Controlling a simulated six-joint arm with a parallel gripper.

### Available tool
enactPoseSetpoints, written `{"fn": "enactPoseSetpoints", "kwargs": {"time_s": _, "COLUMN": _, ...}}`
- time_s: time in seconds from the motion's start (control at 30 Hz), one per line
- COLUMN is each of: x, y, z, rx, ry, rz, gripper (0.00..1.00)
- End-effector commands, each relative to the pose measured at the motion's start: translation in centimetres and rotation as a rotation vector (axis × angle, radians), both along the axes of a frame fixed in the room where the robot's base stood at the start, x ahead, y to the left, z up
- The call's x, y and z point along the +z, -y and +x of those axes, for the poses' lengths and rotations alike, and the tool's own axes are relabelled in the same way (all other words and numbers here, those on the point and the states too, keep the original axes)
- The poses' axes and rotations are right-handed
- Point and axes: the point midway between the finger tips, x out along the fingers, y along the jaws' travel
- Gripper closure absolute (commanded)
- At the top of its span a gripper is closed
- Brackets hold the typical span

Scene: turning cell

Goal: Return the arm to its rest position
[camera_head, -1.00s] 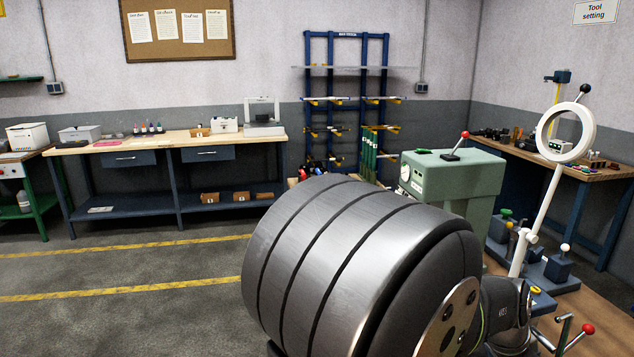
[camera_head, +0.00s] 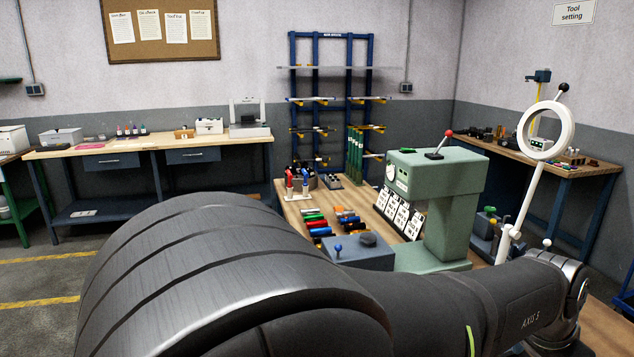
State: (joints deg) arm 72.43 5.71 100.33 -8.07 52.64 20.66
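My arm fills the lower part of the head view. A large ribbed dark grey link of mine (camera_head: 230,275) lies at the lower left and middle. A slimmer dark link of mine marked "AXIS 5" (camera_head: 500,300) reaches to the right and ends in a joint at the right edge. My gripper is not in view, so I cannot see its fingers or whether it holds anything.
A green machine with a red-knobbed lever (camera_head: 440,175) stands behind my arm on a wooden bench (camera_head: 290,215). A blue-grey block (camera_head: 355,253) and several coloured handles (camera_head: 318,222) lie beside it. A white ring on a stand (camera_head: 545,130) rises at right. Floor at left is clear.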

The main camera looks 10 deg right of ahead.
Motion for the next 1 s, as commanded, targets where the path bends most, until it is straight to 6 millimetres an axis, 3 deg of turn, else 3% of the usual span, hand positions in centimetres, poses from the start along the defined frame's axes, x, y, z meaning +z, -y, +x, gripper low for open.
{"fn": "enactPoseSetpoints", "kwargs": {"time_s": 0.93, "x": 0.0, "y": 0.16, "z": 0.51, "rx": 0.009, "ry": 0.0, "rz": 0.0, "gripper": 0.0}}
{"fn": "enactPoseSetpoints", "kwargs": {"time_s": 1.0, "x": 0.0, "y": 0.16, "z": 0.51, "rx": 0.009, "ry": 0.0, "rz": 0.0, "gripper": 0.14}}
